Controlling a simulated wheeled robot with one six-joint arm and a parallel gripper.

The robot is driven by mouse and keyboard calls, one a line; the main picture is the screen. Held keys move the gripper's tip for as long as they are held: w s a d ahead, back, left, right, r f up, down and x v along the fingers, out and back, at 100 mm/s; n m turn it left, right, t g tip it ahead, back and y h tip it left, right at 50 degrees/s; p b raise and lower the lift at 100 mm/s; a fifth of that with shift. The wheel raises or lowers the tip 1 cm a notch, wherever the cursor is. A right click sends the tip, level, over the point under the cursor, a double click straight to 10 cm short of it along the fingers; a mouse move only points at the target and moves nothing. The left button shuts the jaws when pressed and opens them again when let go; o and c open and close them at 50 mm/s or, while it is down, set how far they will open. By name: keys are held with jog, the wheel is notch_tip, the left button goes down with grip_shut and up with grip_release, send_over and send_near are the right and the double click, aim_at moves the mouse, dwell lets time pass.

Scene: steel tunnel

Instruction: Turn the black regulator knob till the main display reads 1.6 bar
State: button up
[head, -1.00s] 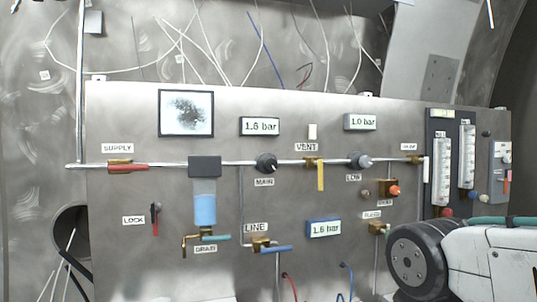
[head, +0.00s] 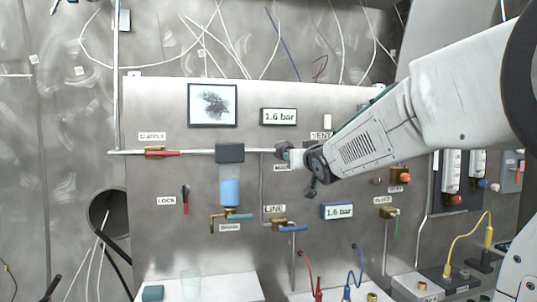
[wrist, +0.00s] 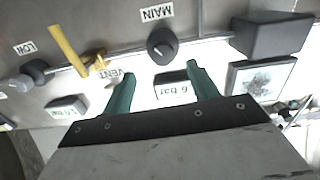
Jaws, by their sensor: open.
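The black regulator knob (wrist: 162,44) labelled MAIN shows in the wrist view, upside down, just beyond my fingertips. My gripper (wrist: 160,73) is open, its two green fingers apart with nothing between them. In the head view my gripper (head: 284,152) is in front of the MAIN knob's place, above the MAIN label, and largely hides the knob; contact cannot be told. The main display (head: 279,116) above it reads 1.6 bar.
The blue-framed line display (head: 338,211) also reads 1.6 bar. A yellow vent lever (wrist: 70,50) and the LOW knob (wrist: 36,69) sit along the same pipe. The red supply handle (head: 163,154) is at left. My arm hides the panel's upper right.

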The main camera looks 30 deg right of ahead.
jog(key=x, duration=0.8)
jog(key=shift+a+r, duration=0.15)
jog(key=shift+r, duration=0.15)
jog(key=c, duration=1)
